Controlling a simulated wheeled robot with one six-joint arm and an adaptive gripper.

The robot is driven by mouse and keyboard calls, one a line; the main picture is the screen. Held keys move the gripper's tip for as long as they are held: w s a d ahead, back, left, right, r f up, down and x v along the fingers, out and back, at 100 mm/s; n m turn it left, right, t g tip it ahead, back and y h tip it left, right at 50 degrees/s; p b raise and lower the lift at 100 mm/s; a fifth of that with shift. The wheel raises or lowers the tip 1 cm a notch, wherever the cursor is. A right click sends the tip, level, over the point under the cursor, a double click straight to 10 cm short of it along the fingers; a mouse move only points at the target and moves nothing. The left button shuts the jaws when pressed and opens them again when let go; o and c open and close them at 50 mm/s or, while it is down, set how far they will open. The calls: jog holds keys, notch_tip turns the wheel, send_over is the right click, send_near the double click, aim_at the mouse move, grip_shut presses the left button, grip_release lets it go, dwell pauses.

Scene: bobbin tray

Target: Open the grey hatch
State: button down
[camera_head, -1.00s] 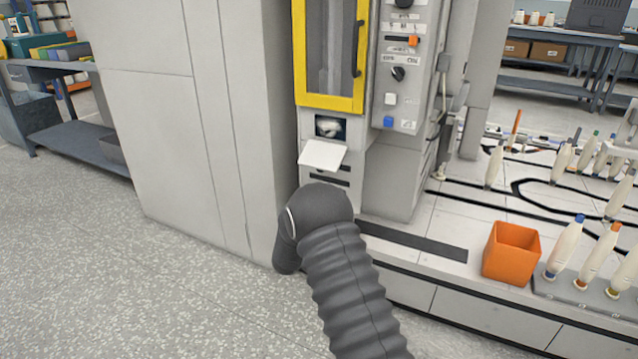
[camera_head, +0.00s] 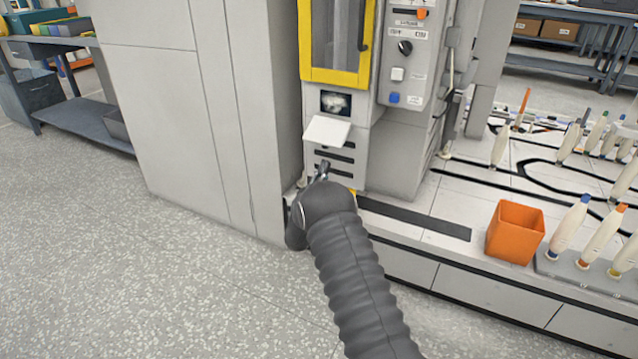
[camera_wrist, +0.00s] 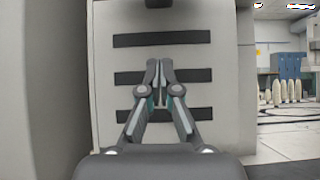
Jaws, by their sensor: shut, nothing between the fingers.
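A light grey front panel with dark horizontal slots (camera_head: 350,172) is on the machine's lower front. It fills the middle of the wrist view (camera_wrist: 190,60), flat and with no visible gap. Above it a pale flap (camera_head: 327,130) sticks out below a small dark window. I cannot tell for sure which of these is the grey hatch. My gripper (camera_head: 323,168) is in front of the slotted panel, below the flap. In the wrist view my gripper (camera_wrist: 160,65) is shut and empty, fingertips together over the middle slot. Whether they touch the panel is unclear. My arm hides the panel's lower part in the head view.
A yellow-framed door (camera_head: 340,40) is above the window, with a control panel (camera_head: 408,62) to its right. A tall grey cabinet (camera_head: 180,110) stands left. An orange bin (camera_head: 514,232) and several bobbins (camera_head: 568,228) are on the right. The floor at left is clear.

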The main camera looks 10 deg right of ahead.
aim_at(328, 134)
jog(key=shift+s+a+r, duration=0.1)
jog(key=shift+s+r, duration=0.1)
jog(key=shift+r, duration=0.95)
jog(key=shift+s+a+r, duration=0.1)
jog(key=shift+s+r, duration=0.05)
jog(key=shift+r, duration=0.95)
